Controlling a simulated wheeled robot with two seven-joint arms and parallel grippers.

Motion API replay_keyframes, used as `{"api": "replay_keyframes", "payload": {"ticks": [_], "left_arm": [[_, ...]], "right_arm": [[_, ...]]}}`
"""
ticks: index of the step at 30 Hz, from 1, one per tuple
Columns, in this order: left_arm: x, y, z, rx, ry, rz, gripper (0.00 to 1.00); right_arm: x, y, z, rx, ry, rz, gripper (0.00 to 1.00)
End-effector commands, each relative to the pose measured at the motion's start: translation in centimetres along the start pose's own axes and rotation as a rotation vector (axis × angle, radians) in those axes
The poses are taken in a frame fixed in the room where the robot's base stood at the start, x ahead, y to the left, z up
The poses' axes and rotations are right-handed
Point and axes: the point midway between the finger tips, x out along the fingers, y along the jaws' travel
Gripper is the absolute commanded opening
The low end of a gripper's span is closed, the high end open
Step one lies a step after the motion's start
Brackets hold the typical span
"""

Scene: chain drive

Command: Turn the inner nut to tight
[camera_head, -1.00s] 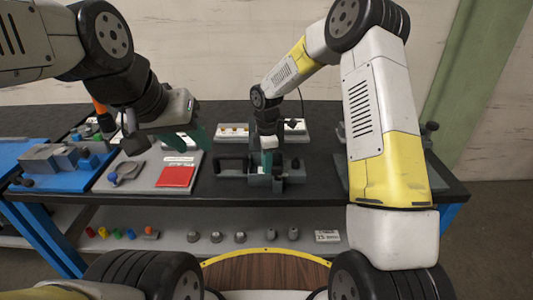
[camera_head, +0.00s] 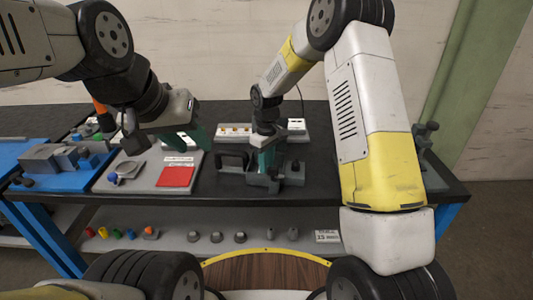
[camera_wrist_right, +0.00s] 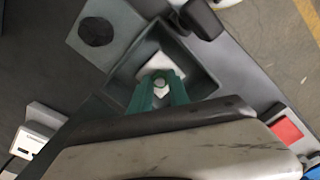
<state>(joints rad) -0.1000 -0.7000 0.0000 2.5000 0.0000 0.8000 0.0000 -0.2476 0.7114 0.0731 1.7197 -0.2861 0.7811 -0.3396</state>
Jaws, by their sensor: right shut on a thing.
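The dark grey fixture (camera_head: 232,172) of the chain drive stands on the black bench in the head view. In the right wrist view, a small pale nut (camera_wrist_right: 161,82) sits on a white block (camera_wrist_right: 155,66) inside the fixture's square recess. My right gripper (camera_head: 266,163) reaches down into the fixture, and its green fingers (camera_wrist_right: 160,92) are shut on the nut. The fingers and wrist hide part of the nut, so its seating cannot be told. My left gripper (camera_head: 188,142) hangs over the grey board, with its green fingers apart and empty.
A grey board with a red card (camera_head: 175,177) lies left of the fixture. A blue tray with grey blocks (camera_head: 45,158) is further left. White panels (camera_head: 233,131) stand behind the fixture. Several small parts (camera_head: 216,237) sit on the lower shelf.

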Motion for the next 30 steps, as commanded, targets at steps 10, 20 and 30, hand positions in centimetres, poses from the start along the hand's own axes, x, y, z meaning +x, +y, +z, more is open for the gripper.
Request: {"api": "replay_keyframes", "payload": {"ticks": [10, 20, 30], "left_arm": [[0.0, 0.0, 0.0, 0.0, 0.0, 0.0, 0.36], [0.0, 0.0, 0.0, 0.0, 0.0, 0.0, 0.36], [0.0, 0.0, 0.0, 0.0, 0.0, 0.0, 0.36]], "right_arm": [[-0.16, 0.05, -0.1, 0.063, 0.003, 0.002, 0.0], [-0.16, 0.06, -0.09, 0.061, 0.003, 0.002, 0.0], [-0.15, 0.06, -0.09, 0.061, 0.003, 0.002, 0.0]]}}
